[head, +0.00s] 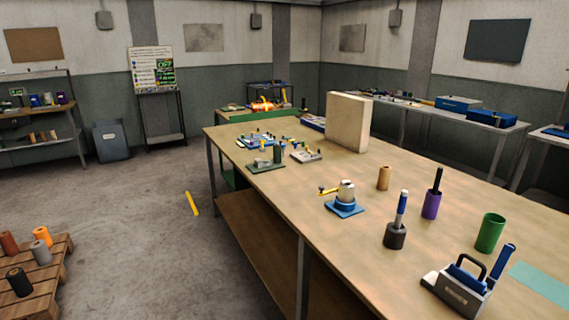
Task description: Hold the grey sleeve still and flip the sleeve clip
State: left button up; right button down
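A light grey sleeve (346,191) stands upright on a blue base (345,208) on the long wooden table in the head view. A small yellow-ended lever (328,191) sticks out to its left. It looks like the sleeve clip, but it is too small to tell how it is set. Neither of my grippers shows in this view.
Behind stand a green-based fixture (265,166) and a tall beige block (347,122). To the right are a tan cylinder (384,178), purple cup (431,205), dark holder (395,236), green cup (490,233) and grey handled tool (455,294). The table's left front is clear.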

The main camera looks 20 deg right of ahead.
aim_at(507, 250)
jog(key=i+z, duration=0.2)
jog(key=z, duration=0.25)
jog(key=i+z, duration=0.2)
jog(key=z, duration=0.3)
jog(key=i+j+z, duration=0.15)
jog(key=z, duration=0.3)
